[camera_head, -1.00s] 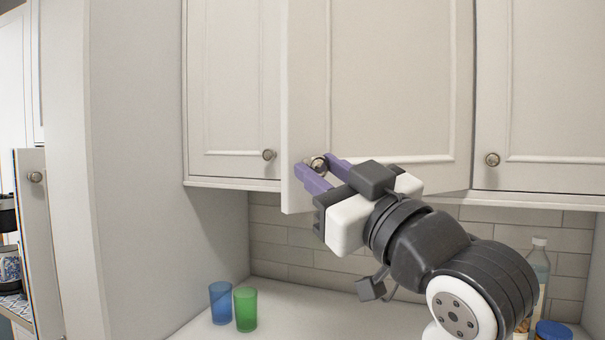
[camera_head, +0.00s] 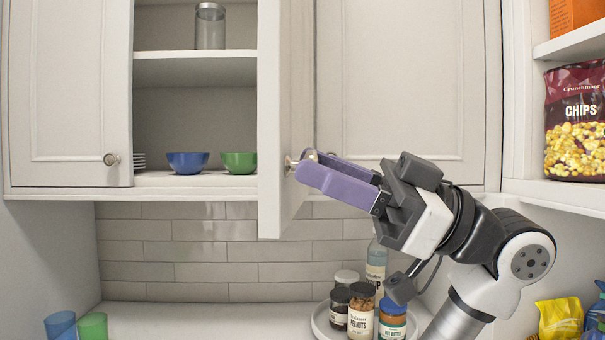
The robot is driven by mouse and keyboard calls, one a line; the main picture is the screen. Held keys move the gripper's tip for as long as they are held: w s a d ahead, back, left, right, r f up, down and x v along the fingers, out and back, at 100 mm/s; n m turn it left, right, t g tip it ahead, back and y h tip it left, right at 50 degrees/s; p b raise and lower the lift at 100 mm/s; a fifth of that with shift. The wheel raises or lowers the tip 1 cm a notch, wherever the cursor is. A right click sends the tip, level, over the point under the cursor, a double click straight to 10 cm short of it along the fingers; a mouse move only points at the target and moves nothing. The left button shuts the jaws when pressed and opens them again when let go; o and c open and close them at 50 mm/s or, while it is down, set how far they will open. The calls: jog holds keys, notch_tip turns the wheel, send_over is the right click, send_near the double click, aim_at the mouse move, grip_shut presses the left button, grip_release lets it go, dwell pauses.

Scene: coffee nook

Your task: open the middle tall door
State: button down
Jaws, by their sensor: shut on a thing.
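The middle tall door (camera_head: 270,110) is a pale cabinet door hinged on its right side. It stands swung well out, seen nearly edge-on. Its round metal knob (camera_head: 291,163) is near the bottom of its free edge. My gripper (camera_head: 308,168) has purple fingers shut on this knob, reaching in from the right. The fingers hide part of the knob.
A closed left door (camera_head: 68,90) and a closed right door (camera_head: 405,85) flank the opening. Below, a round tray (camera_head: 323,324) on the counter holds several jars and a bottle. Blue and green cups stand at lower left. Open shelves with a chips bag (camera_head: 574,122) are at right.

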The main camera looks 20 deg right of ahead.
dwell(0.3)
jog(key=c, duration=1.1)
grip_release()
jog(key=shift+d, duration=0.1)
jog(key=b+v, duration=0.4)
jog(key=v, duration=0.9)
jog(key=shift+s+d, duration=0.2)
jog(key=shift+d, duration=0.1)
jog(key=shift+f, duration=0.15)
